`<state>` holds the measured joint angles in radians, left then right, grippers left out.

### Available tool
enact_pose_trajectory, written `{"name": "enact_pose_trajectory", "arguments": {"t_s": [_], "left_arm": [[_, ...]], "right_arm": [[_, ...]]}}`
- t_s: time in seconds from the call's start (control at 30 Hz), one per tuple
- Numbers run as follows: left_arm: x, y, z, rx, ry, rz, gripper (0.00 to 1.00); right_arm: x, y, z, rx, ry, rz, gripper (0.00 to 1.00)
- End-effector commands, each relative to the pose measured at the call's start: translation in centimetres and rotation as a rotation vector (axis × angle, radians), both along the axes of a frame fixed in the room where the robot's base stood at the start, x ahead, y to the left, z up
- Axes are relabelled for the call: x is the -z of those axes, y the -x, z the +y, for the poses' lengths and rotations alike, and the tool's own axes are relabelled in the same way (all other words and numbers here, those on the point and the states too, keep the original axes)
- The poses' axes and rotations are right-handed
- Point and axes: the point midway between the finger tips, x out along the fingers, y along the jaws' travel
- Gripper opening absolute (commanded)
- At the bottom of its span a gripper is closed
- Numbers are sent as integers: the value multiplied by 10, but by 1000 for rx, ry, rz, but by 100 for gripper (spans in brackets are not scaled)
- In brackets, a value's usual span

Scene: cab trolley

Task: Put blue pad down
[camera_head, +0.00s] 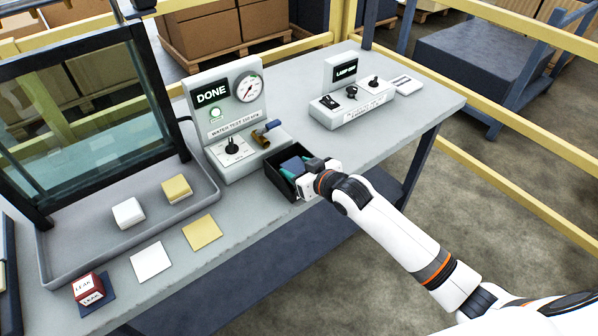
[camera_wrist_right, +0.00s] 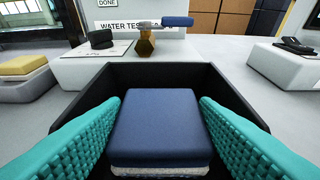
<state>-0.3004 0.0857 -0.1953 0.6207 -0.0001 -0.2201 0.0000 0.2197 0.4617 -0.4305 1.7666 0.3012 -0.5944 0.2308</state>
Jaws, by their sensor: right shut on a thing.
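The blue pad (camera_head: 293,164) is a rounded block with a blue top and a pale underside, seen close up in the right wrist view (camera_wrist_right: 160,128). My right gripper (camera_head: 289,170) is shut on it, with teal ribbed fingers on either side. The pad is held within the walls of an open black bin (camera_head: 271,172), whose far wall shows behind it in the wrist view (camera_wrist_right: 165,70). Whether the pad touches the bin floor is hidden. My left gripper is not in view.
A water test unit (camera_head: 222,130) with a gauge, "DONE" sign and blue-handled brass valve stands behind the bin. A lamp box (camera_head: 352,105) is right. White (camera_head: 128,213) and yellow (camera_head: 176,189) pads sit in the grey tray. A red "LEAK" block (camera_head: 88,289) is front left.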

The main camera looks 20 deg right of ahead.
Motion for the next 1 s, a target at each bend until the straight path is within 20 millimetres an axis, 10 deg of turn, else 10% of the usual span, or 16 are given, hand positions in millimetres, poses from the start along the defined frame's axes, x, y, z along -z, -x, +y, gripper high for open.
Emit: {"name": "enact_pose_trajectory", "arguments": {"t_s": [0.47,0.5,0.53,1.0], "left_arm": [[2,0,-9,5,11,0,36],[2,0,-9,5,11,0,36],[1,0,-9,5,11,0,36],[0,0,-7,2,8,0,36]], "right_arm": [[15,0,0,0,0,-1,31],[15,0,0,0,1,-1,57],[15,0,0,0,1,-1,62],[7,14,-5,-1,2,-1,63]]}}
